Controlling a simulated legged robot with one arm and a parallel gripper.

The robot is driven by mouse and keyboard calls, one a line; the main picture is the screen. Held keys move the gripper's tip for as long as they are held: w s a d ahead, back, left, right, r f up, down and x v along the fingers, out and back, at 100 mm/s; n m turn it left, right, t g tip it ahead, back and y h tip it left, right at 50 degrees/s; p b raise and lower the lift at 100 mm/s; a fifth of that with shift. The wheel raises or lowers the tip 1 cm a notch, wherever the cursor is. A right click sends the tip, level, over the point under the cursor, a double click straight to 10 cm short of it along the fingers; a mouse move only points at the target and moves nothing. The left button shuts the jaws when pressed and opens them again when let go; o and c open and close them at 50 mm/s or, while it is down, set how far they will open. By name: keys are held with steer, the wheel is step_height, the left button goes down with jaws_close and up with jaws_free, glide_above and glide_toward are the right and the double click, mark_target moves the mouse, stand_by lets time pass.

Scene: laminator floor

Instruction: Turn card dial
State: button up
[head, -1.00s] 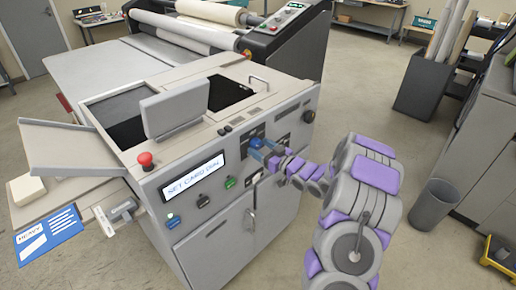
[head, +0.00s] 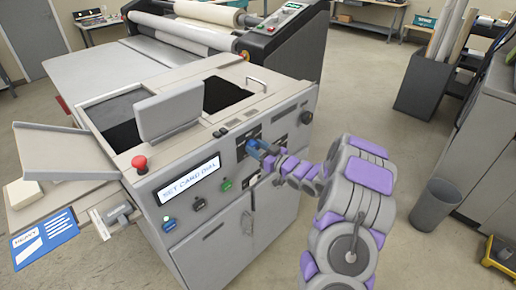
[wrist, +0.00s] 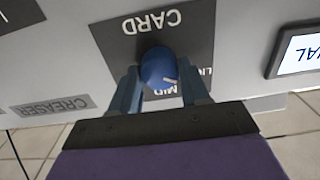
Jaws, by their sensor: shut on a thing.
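The plate appears upside down in the wrist view. My gripper (wrist: 160,85) has its two blue fingers on either side of the knob, shut on it. The machine's display (head: 190,180) reads SET CARD DIAL.
A grey bin (head: 435,205) stands on the floor at right.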

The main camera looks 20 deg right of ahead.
steer(key=shift+c, duration=0.8)
